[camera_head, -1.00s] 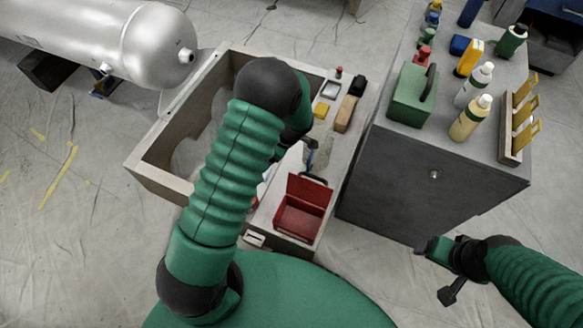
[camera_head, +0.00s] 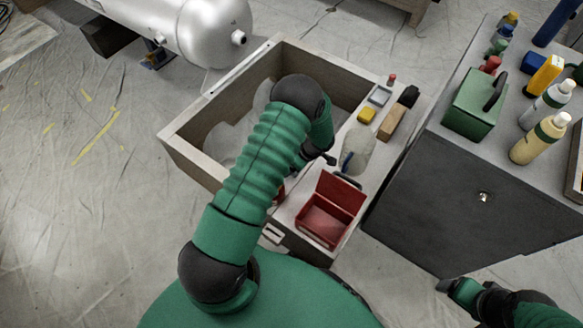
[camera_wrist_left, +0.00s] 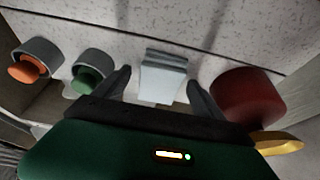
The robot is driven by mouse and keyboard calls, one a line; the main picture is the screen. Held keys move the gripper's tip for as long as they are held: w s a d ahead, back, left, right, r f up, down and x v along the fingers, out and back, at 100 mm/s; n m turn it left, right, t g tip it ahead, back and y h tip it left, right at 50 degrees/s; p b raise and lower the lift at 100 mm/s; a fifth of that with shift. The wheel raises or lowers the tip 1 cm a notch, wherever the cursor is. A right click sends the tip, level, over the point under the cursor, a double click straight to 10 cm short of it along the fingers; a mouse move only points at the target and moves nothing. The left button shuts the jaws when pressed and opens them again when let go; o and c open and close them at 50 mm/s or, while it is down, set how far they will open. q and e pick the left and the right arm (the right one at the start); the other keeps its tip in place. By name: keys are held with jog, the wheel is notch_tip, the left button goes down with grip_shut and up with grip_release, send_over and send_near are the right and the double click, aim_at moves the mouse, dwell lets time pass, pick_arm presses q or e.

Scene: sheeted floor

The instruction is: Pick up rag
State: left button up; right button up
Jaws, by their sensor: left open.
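My left gripper (camera_wrist_left: 158,76) is open in the left wrist view, its two dark fingers apart on either side of a pale blue-grey item (camera_wrist_left: 163,78). I cannot tell whether this item is the rag, and no clear cloth shows elsewhere. In the head view the left gripper (camera_head: 322,158) hangs over the inner edge of the bench ledge, partly hidden by my green arm.
The open wooden bin (camera_head: 190,160) adjoins a ledge holding an open red box (camera_head: 328,215), a clear bottle (camera_head: 357,148) and a yellow block (camera_head: 367,115). A dark cabinet (camera_head: 440,195) stands right. The wrist view shows orange (camera_wrist_left: 28,70) and green (camera_wrist_left: 88,80) knobs and a red cylinder (camera_wrist_left: 247,97).

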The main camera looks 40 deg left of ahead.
pick_arm(q)
jog(key=c, duration=1.5)
jog(key=shift+r, duration=0.15)
notch_tip(320, 180, up, 9)
jog(key=p, duration=0.4)
jog(key=shift+r+p, duration=0.3)
jog(key=shift+r, duration=0.1)
